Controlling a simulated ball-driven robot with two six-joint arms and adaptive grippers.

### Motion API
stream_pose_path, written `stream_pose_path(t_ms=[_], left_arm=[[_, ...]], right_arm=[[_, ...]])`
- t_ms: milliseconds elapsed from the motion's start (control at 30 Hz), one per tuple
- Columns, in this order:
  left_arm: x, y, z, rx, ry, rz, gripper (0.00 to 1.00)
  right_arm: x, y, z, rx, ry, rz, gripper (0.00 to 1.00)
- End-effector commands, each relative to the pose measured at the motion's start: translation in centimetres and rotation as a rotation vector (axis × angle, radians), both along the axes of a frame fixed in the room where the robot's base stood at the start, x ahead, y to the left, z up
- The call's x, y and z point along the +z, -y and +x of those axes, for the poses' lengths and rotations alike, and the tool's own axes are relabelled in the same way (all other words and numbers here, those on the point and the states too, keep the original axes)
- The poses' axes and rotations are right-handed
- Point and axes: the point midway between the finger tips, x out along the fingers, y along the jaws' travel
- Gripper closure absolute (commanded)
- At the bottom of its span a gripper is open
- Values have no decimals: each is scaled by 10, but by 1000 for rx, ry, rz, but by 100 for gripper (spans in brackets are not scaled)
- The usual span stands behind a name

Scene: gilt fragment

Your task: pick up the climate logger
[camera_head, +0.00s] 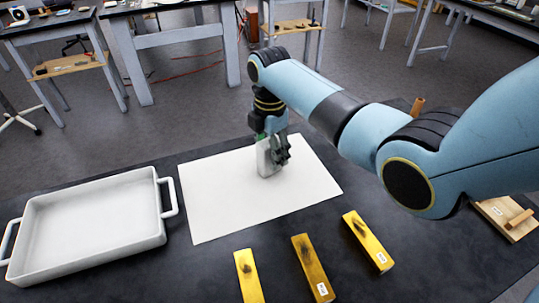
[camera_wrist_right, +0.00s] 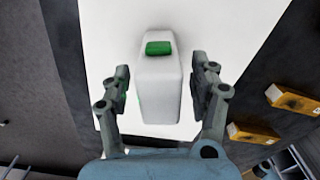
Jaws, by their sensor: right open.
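The climate logger (camera_head: 265,160) is a small white upright box on the white sheet (camera_head: 225,198). In the right wrist view the logger (camera_wrist_right: 159,95) shows a green patch on its face. My right gripper (camera_head: 273,152) is down at the logger, coming from above. In the right wrist view its two fingers (camera_wrist_right: 161,92) stand on either side of the logger, with a gap showing at each side. The right gripper is open. My left gripper is not in these views.
A white tray (camera_head: 160,215) with handles stands at the left of the dark table. Gilt blocks lie along the front: left (camera_head: 249,278), middle (camera_head: 313,268) and right (camera_head: 368,241). A wooden board (camera_head: 500,216) lies at the right. Other benches stand behind.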

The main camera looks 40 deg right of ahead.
Motion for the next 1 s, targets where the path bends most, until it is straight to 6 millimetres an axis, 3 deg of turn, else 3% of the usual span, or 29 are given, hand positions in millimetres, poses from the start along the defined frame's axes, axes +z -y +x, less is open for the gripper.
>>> stream_pose_path(t_ms=[100, 567, 867, 1000], left_arm=[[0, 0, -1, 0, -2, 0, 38], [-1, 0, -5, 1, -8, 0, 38], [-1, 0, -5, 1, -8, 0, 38], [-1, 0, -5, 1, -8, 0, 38]], right_arm=[[0, 0, 0, 0, 0, 0, 38], [1, 0, 0, 0, 0, 0, 99], [3, 0, 1, 0, 1, 0, 100], [13, 0, 1, 0, 3, -1, 100]])
